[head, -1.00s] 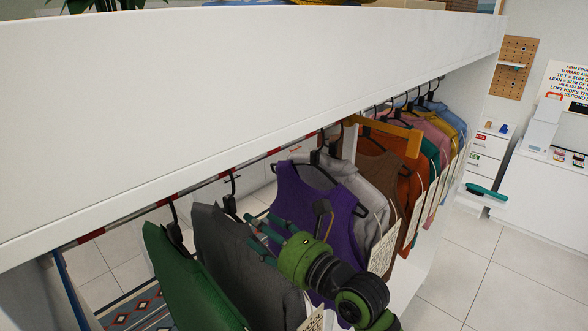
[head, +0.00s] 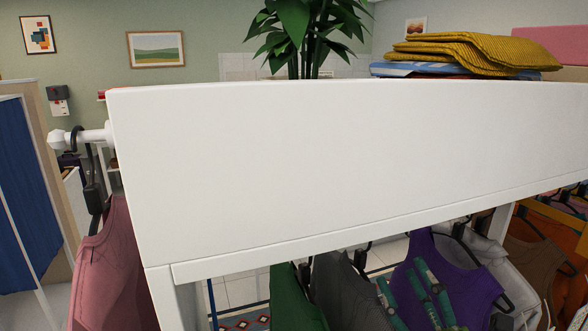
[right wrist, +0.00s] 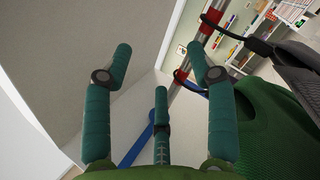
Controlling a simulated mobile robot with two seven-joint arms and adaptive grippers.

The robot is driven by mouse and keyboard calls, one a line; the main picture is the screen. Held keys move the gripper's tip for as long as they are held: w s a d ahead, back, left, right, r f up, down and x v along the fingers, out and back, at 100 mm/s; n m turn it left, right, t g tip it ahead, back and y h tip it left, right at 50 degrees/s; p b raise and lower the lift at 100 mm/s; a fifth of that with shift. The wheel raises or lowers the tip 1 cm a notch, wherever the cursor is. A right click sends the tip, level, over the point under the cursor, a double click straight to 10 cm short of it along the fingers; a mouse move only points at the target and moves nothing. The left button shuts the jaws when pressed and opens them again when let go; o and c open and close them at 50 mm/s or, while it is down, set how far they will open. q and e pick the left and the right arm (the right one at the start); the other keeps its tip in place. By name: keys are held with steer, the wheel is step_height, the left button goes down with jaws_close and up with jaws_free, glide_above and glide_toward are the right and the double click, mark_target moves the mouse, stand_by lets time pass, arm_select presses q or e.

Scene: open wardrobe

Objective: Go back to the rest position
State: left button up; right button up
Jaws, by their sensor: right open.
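My right gripper (head: 418,292) shows at the bottom of the head view, its teal fingers spread in front of the purple top (head: 462,272). In the right wrist view the gripper (right wrist: 158,62) is open, with nothing between its fingers. A green garment (right wrist: 268,130) hangs close beside the right finger in that view; I cannot tell if they touch. The green garment (head: 290,298) and a dark grey one (head: 345,290) also show left of the gripper in the head view. My left gripper is in no view.
The wardrobe's white top panel (head: 320,170) fills the middle of the head view. A pink garment (head: 108,275) hangs at the left end from a side peg. A red-and-white rail (right wrist: 213,25) runs close by the gripper. Folded yellow cloth (head: 470,52) and a plant stand on top.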

steer(key=s+d+m+t+h, duration=0.2)
steer(key=d+m+h, duration=0.4)
steer(key=m+h, duration=0.45)
steer(key=s+d+f+m+g+h, duration=0.1)
steer(key=d+f+m+g+h, duration=0.1)
steer(key=d+f+m+g, duration=0.45)
steer(key=s+d+f+m+g+h, duration=0.1)
steer(key=f+m+g+h, duration=0.25)
steer(key=f+m, duration=0.65)
steer(key=s+a+f+m+g+y, duration=0.1)
steer(key=s+a+f+g+y, duration=0.4)
steer(key=s+f, duration=0.4)
steer(key=s+a+f+m+g+y, duration=0.2)
steer(key=s+a+f+g+y, duration=0.35)
steer(key=f, duration=0.55)
step_height(320, 180, down, 27)
steer(key=s+a+g+h+b, duration=0.1)
steer(key=s+g+h+b, duration=0.15)
steer(key=b, duration=0.35)
steer(key=s+d+f+b, duration=0.1)
steer(key=s+f+b, duration=0.2)
steer(key=s+f, duration=0.5)
steer(key=s+d+f+b, duration=0.1)
steer(key=s+f+b, duration=0.1)
steer(key=s+f, duration=0.6)
step_height(320, 180, down, 5)
steer(key=shift+s+d+f+n+g+b, duration=0.15)
steer(key=shift+s+d+n+g+b, duration=0.15)
steer(key=shift+s+d+n+b, duration=0.1)
